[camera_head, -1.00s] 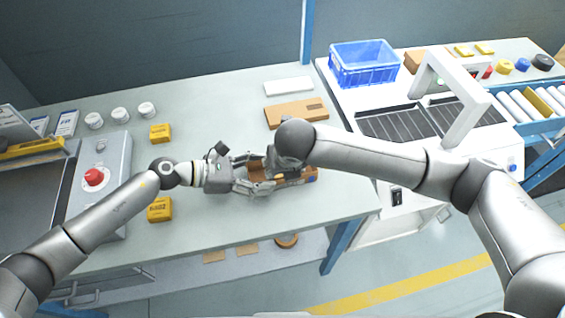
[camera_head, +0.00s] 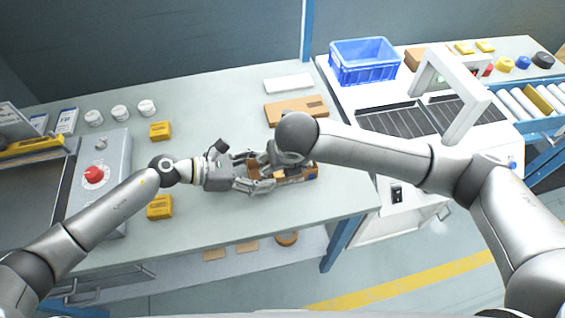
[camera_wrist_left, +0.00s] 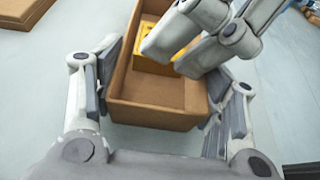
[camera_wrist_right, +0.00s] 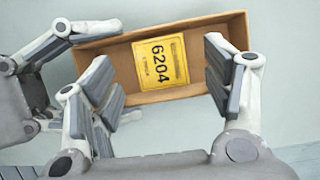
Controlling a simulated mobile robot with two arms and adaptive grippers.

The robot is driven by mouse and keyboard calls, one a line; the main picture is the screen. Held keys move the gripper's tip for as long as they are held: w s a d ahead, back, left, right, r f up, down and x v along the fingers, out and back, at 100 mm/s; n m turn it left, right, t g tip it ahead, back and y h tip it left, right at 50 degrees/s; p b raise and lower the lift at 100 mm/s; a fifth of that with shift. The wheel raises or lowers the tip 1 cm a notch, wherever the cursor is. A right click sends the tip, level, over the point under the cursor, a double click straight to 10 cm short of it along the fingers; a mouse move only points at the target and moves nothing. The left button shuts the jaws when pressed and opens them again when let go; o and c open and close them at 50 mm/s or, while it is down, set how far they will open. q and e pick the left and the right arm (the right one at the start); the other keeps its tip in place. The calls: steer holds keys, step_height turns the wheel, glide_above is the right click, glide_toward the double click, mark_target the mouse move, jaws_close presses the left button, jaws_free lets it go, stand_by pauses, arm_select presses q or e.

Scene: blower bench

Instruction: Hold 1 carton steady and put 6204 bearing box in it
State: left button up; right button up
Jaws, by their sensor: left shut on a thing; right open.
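An open brown carton (camera_wrist_left: 160,110) sits on the bench between my two grippers; in the head view the arms hide most of it. My left gripper (camera_wrist_left: 160,100) is shut on the carton, one finger against each side wall. The yellow 6204 bearing box (camera_wrist_right: 160,62) lies inside the carton, label facing up and readable in the right wrist view. In the left wrist view the yellow box (camera_wrist_left: 160,48) is at the far part of the carton. My right gripper (camera_wrist_right: 165,85) is open over the carton, its fingers on either side of the box and apart from it.
Two other yellow boxes (camera_head: 160,131) (camera_head: 159,207) and several white jars (camera_head: 119,112) stand to the left. A flat brown carton (camera_head: 296,111) and a white one (camera_head: 288,83) lie behind. A blue crate (camera_head: 363,62) is at the back right. The front right of the bench is clear.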

steer(key=v, duration=1)
steer(key=shift+s+r, duration=0.1)
steer(key=shift+r, duration=0.05)
arm_select(q)
steer(key=o, duration=1.1)
steer(key=shift+a, duration=0.1)
